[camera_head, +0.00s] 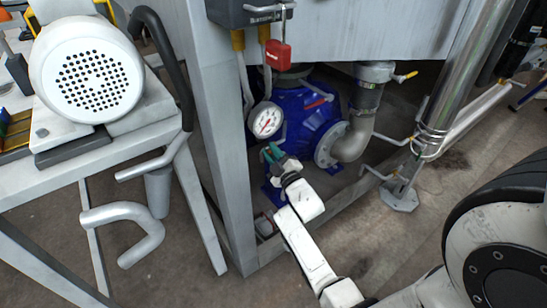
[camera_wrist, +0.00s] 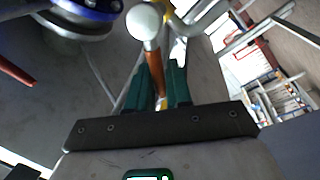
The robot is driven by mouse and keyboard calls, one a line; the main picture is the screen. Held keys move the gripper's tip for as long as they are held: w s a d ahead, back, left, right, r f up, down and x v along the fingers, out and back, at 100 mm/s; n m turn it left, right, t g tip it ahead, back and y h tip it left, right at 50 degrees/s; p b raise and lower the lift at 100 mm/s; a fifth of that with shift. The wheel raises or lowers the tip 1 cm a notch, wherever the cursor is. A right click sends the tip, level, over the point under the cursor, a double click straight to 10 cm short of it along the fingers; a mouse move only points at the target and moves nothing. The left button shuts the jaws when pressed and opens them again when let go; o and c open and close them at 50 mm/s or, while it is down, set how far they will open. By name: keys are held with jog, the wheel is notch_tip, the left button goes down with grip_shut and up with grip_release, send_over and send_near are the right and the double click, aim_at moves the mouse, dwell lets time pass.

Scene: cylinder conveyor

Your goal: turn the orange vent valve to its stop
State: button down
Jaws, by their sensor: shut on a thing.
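The orange vent valve (camera_wrist: 154,68) shows in the wrist view as a slim orange handle running down from a rounded white end (camera_wrist: 143,21). My gripper (camera_wrist: 161,84) has its two green fingers on either side of this handle, shut on it. In the head view my gripper (camera_head: 271,154) is low beside the blue pump (camera_head: 310,122), just below the white pressure gauge (camera_head: 264,120). The orange valve cannot be made out there, hidden by the fingers or too small. How far it is turned cannot be told.
A steel frame post (camera_head: 229,150) stands close to the left of my gripper. A grey pipe elbow (camera_head: 352,141) is to the right of the pump. A red padlock (camera_head: 278,55) hangs above. A white motor (camera_head: 86,68) sits on the bench at left.

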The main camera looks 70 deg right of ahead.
jog(key=shift+w+a+f+n+t+y+b, duration=0.1)
jog(key=shift+a+f+n+t+y+b, duration=0.15)
jog(key=shift+f+n+b, duration=0.9)
jog(key=shift+w+a+f+n+t+y+b, duration=0.15)
jog(key=shift+n+t+y+b, duration=0.4)
jog(key=shift+n, duration=1.3)
jog(key=shift+w+a+f+n+t+b, duration=0.15)
jog(key=shift+f+n+b, duration=0.45)
jog(key=shift+n+b, duration=0.7)
jog(key=shift+f+n, duration=0.1)
jog(key=shift+n, duration=0.3)
jog(key=c, duration=1.2)
grip_release()
jog(key=shift+s, duration=0.1)
jog(key=p+v, duration=0.2)
jog(key=v, duration=0.8)
jog(key=shift+s+a, duration=0.2)
jog(key=shift+s, duration=0.15)
